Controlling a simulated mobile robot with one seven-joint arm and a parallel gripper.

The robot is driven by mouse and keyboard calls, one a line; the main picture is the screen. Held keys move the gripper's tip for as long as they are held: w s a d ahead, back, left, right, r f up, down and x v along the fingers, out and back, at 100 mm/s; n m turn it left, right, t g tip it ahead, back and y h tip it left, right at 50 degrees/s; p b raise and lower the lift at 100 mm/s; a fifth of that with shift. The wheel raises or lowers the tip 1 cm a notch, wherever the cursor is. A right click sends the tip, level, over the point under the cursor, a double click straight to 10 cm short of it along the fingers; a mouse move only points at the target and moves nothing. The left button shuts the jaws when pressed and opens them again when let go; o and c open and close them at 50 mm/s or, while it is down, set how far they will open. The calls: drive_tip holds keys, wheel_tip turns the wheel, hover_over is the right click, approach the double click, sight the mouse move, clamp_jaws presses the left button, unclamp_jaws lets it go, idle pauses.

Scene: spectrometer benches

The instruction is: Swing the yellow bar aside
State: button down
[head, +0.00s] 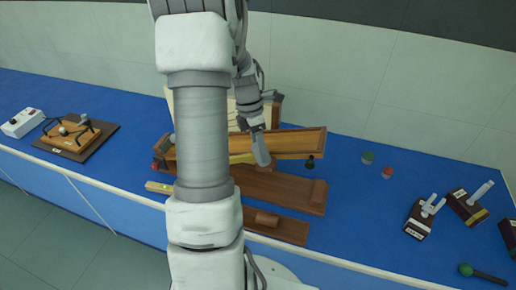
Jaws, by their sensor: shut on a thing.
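The yellow bar (241,158) shows as a short pale-yellow strip just right of my arm, along the front of the wooden apparatus (290,143) on the blue bench. My arm hides its left part. My gripper (262,158) points down at the bar's right end, in front of the apparatus. It is shut on the bar as far as I can see; the fingertips are small and the contact is partly hidden.
Wooden boards (285,188) and a small wooden block (267,218) lie in front. A black knob (310,162), green (368,157) and red (387,172) pieces and dark blocks (420,219) are to the right. A white box (22,122) is far left. A wall stands behind.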

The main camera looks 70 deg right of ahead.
drive_tip(key=shift+c, duration=1.4)
unclamp_jaws()
drive_tip(key=b+v, duration=0.1)
drive_tip(key=v, duration=1.6)
drive_tip(key=shift+r, duration=0.2)
drive_tip(key=shift+w, duration=0.1)
